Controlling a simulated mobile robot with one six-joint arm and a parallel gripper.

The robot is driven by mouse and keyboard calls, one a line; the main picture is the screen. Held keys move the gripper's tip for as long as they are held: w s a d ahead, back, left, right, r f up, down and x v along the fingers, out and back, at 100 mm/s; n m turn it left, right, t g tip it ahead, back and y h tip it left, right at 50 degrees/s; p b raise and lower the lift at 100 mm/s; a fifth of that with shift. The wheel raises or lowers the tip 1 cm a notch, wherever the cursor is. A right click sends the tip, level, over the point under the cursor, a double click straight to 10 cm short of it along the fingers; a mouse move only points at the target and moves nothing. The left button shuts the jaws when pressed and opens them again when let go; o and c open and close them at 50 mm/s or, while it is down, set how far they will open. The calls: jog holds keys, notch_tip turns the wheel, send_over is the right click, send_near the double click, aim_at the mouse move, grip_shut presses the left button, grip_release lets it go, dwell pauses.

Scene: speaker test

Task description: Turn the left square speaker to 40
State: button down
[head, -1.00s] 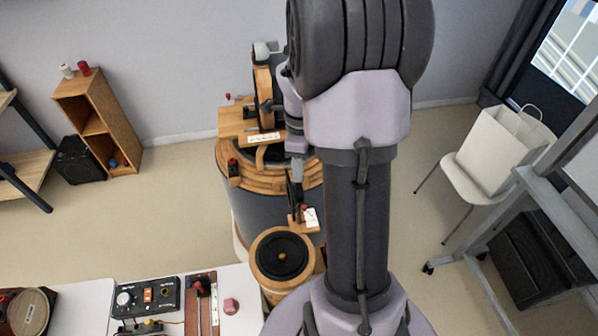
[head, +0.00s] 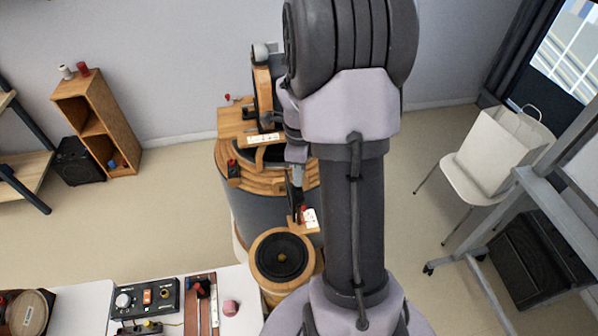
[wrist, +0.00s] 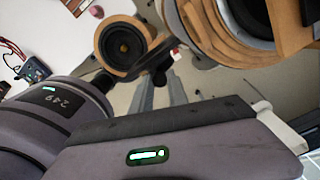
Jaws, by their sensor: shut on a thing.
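A large round wooden-rimmed stand (head: 225,172) with a dark grey body is at the centre of the head view. An upright wood-sided box (head: 263,92), perhaps the square speaker, stands on it, partly hidden by my arm. Its setting cannot be read. A white scale label (head: 264,138) lies in front of it. My gripper (head: 297,205) points down at the stand's front side, shut at a small red knob (head: 303,212) beside a white card (head: 311,219). The exact grip is too small to see clearly. In the wrist view my own links hide the contact.
A round black speaker (head: 281,257) with a wooden rim sits just in front; it also shows in the wrist view (wrist: 124,46). A white table (head: 240,322) with a control box (head: 146,298) is at front left. A chair (head: 475,180) with a white bag stands right.

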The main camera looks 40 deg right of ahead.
jog(key=n+b, duration=0.1)
jog(key=n, duration=0.2)
jog(key=shift+n, duration=0.3)
jog(key=shift+n+b, duration=0.4)
jog(key=shift+n, duration=1.6)
jog(key=shift+r, duration=0.1)
jog(key=c, duration=1.3)
grip_release()
notch_tip(320, 180, up, 17)
jog(key=shift+r+p, duration=0.2)
jog(key=shift+p, duration=0.85)
